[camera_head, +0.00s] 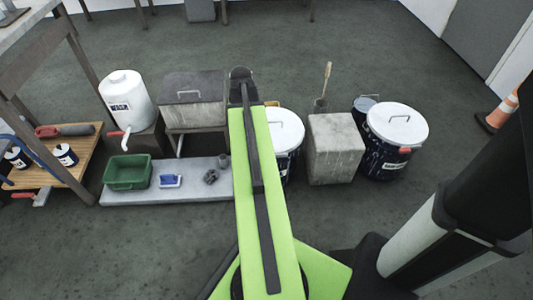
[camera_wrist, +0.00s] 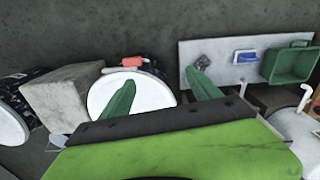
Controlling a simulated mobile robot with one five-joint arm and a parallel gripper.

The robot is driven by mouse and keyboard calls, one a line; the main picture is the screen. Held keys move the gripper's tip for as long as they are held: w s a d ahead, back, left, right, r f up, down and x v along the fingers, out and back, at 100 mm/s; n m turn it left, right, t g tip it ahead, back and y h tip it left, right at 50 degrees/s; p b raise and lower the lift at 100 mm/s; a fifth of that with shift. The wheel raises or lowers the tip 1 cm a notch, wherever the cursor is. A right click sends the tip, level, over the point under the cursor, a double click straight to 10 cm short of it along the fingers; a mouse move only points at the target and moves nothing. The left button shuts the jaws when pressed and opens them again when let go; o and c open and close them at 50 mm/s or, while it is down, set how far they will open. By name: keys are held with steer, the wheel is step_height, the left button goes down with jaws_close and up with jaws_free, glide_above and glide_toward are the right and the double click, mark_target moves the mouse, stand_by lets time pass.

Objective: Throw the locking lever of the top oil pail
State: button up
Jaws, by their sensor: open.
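An oil pail with a white lid (camera_head: 287,128) and dark body stands on the floor, partly hidden behind my arm in the head view. In the wrist view, its round lid (camera_wrist: 151,92) lies below my gripper (camera_wrist: 164,82). A red-gripped locking lever (camera_wrist: 131,62) shows at the lid's upper edge, apart from my fingers. My gripper's green fingers are spread and hold nothing. The left finger overlaps the lid in the picture; the right one is beyond its right edge. A second dark pail with a white lid (camera_head: 398,123) and red lever (camera_head: 405,150) stands farther right.
A grey block (camera_head: 336,150) stands between the pails. To the left, a pale slab (camera_head: 218,190) bears a green tub (camera_head: 128,172) and a blue item (camera_head: 170,181). A white container (camera_head: 127,98) and a grey box (camera_head: 192,100) stand behind. Open floor lies beyond.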

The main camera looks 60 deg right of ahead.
steer(key=s+d+m, duration=0.2)
steer(key=s+d, duration=0.3)
steer(key=s, duration=0.1)
step_height(320, 180, down, 17)
steer(key=b, duration=1.7)
steer(key=shift+d, duration=0.1)
steer(key=shift+c, duration=0.4)
jaws_close()
